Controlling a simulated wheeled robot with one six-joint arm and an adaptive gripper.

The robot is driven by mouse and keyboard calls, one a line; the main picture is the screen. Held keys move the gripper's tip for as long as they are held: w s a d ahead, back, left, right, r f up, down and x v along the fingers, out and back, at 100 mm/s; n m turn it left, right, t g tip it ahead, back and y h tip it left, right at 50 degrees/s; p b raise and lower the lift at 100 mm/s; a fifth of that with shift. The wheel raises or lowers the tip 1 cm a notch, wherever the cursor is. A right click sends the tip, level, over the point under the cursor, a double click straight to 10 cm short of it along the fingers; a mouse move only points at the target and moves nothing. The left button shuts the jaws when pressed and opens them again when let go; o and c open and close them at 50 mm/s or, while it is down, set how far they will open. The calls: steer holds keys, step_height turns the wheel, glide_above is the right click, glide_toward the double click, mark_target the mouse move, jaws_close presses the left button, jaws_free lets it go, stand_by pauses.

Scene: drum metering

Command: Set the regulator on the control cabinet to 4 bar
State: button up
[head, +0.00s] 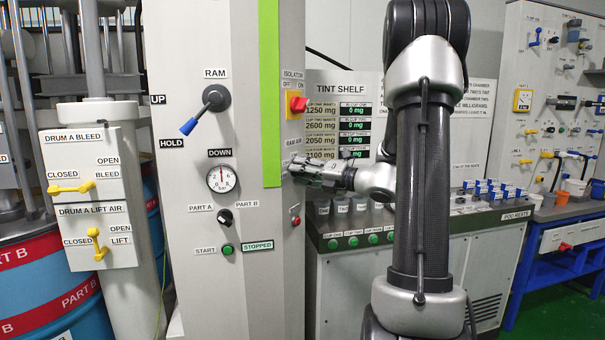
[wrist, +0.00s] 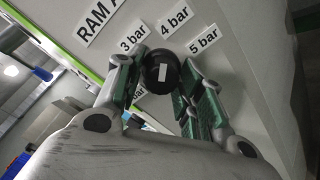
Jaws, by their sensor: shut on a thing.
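The regulator is a round black knob (wrist: 161,72) with a white mark, on the side face of the grey control cabinet (head: 200,290). In the wrist view, labels 3 bar (wrist: 134,36), 4 bar (wrist: 174,18) and 5 bar (wrist: 202,41) sit around its upper side. Another label at lower left is mostly hidden by a finger. The white mark looks roughly upright; I cannot tell exactly which label it points at. My gripper (wrist: 160,88) is shut on the knob, one finger at each side. In the head view my gripper (head: 297,170) hides the knob, below the RAM AIR label.
The cabinet front carries a blue-tipped lever (head: 205,110), a round gauge (head: 222,178) and a selector (head: 225,217). A red and yellow isolator (head: 297,105) sits above my gripper on the side face, with a red button (head: 295,215) below. The tint shelf (head: 345,240) stands close at right.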

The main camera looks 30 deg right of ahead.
stand_by(0.3)
steer(key=o, duration=0.8)
steer(key=v, duration=1.2)
